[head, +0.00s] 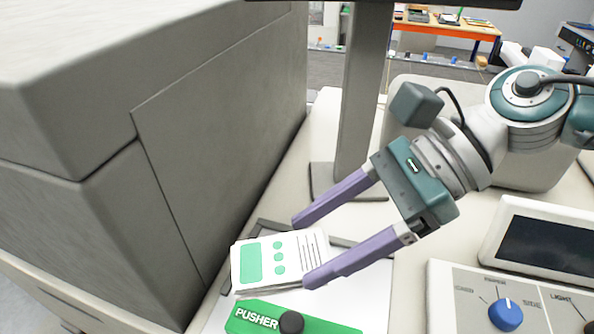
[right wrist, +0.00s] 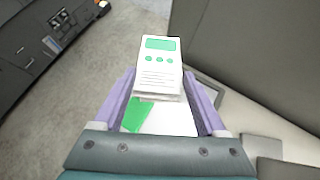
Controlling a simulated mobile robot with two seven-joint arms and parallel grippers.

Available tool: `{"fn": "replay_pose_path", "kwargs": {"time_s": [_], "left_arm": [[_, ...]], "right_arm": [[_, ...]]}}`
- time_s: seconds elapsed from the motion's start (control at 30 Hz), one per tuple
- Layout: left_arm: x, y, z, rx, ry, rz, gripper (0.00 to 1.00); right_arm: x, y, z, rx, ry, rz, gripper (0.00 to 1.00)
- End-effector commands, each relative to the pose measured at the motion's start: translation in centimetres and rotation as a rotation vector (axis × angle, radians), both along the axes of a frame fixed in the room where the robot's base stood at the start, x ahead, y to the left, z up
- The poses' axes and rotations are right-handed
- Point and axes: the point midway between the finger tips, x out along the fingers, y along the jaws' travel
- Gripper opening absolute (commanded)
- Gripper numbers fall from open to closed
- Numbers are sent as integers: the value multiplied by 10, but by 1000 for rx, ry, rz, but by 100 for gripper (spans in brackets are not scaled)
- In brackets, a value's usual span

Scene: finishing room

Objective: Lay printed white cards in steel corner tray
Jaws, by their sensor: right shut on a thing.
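A small stack of white cards (head: 265,270) printed with green shapes and dark lines is between the purple fingers of my right gripper (head: 302,251). The fingers hold its right part. In the right wrist view the cards (right wrist: 160,78) stick out beyond the fingertips (right wrist: 159,82). A low grey metal edge, apparently the corner tray (head: 270,225), shows behind the stack around a white surface (head: 375,285). The stack hides part of it, and I cannot tell whether the stack touches the white surface. My left gripper is not in view.
A green plate marked PUSHER (head: 245,319) with a black knob (head: 291,322) lies in front of the cards. A big grey machine housing (head: 220,140) stands close on the left. A grey post (head: 362,90) rises behind. A control panel with a blue dial (head: 505,314) is at right.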

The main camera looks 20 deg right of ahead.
Motion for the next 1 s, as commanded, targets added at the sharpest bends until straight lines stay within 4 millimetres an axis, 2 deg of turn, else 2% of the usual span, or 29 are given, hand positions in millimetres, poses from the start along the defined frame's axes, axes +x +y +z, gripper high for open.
{"fn": "replay_pose_path", "kwargs": {"time_s": [0.03,0.2,0.37,0.57,1.0], "left_arm": [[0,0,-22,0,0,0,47],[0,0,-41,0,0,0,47],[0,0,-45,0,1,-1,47],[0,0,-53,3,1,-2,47],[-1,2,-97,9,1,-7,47]], "right_arm": [[6,-11,-30,24,4,-106,3],[28,-41,-61,94,-28,-367,3],[35,-54,-70,117,-46,-455,3],[36,-55,-79,120,-51,-462,3],[36,-54,-129,119,-51,-459,3]]}}
